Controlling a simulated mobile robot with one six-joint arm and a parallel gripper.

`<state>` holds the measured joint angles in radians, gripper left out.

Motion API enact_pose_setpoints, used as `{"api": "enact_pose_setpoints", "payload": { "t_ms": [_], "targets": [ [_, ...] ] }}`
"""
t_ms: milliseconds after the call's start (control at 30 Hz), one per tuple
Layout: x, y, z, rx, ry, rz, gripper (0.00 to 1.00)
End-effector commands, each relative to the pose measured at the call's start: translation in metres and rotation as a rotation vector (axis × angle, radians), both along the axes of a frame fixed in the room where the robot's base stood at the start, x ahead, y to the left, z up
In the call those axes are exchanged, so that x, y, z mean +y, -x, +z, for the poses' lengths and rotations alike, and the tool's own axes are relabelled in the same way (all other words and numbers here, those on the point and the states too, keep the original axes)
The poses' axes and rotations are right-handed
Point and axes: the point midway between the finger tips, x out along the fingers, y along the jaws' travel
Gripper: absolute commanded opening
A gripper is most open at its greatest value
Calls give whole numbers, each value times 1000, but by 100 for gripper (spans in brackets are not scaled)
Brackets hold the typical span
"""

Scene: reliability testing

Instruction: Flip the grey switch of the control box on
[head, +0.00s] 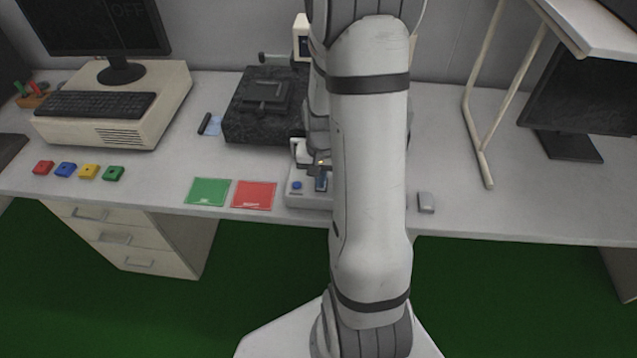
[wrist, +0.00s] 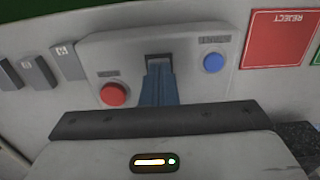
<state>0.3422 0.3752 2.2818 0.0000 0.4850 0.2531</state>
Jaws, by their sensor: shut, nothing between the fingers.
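The control box (wrist: 120,50) is a pale box with a red button (wrist: 113,94), a blue button (wrist: 212,62) and a grey switch (wrist: 159,59) between them in the wrist view. In the head view the box (head: 296,199) stands near the table's front edge, its right part hidden behind my arm. My gripper (wrist: 157,75) has its blue fingers shut and empty, pointing at the switch; it also shows low over the box in the head view (head: 321,182). The fingertips overlap the switch's near side, and I cannot tell whether they touch it. The switch's position is unclear.
A red REJECT card (wrist: 277,38) and a green card (head: 208,192) lie beside the box. A dark stone slab (head: 235,128) stands behind it. Small grey blocks (wrist: 38,72) lie on the box's other side. The left monitor (head: 95,25) reads OFF.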

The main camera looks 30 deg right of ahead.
Motion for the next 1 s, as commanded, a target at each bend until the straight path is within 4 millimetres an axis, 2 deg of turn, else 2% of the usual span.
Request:
{"api": "enact_pose_setpoints", "payload": {
  "t_ms": [267, 1000],
  "targets": [
    [0, 0, 2, 0, 0, 0, 0],
    [0, 0, 60, -2, 1, 0, 0]
  ]
}}
